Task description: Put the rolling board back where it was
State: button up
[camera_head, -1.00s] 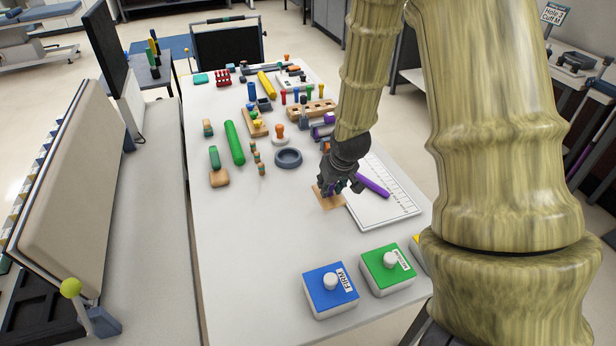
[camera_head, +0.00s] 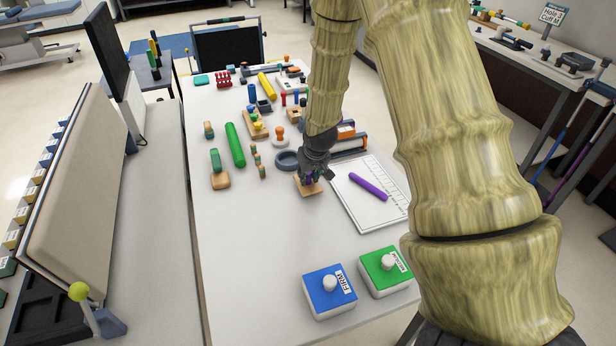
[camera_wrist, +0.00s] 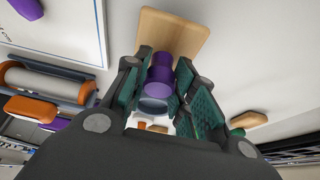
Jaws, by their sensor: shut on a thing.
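A small wooden board (camera_head: 309,190) with a purple upright grip is at my gripper (camera_head: 310,179). In the wrist view my gripper (camera_wrist: 158,98) is shut on the purple grip (camera_wrist: 160,78), with the wooden board (camera_wrist: 172,36) beyond the fingertips. The wooden board is low over or on the table; I cannot tell if it touches. A white marked board (camera_head: 352,212) lies flat just right of it, with a purple roll (camera_head: 369,187) on top. Which of these two is called the rolling board is not clear from the pictures.
Blue (camera_head: 328,291) and green (camera_head: 384,272) boxes with white knobs stand at the front. A grey ring (camera_head: 287,160) and an orange-ended roller (camera_head: 347,144) are close behind my gripper. Green-handled pieces stand at left. The table's (camera_head: 245,245) front left is clear.

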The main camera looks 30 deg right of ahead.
jog(key=shift+f, duration=0.75)
jog(key=shift+f, duration=0.15)
jog(key=o, duration=0.9)
jog(key=shift+b+v, duration=0.5)
jog(key=shift+v, duration=5.7)
jog(key=shift+d, duration=0.1)
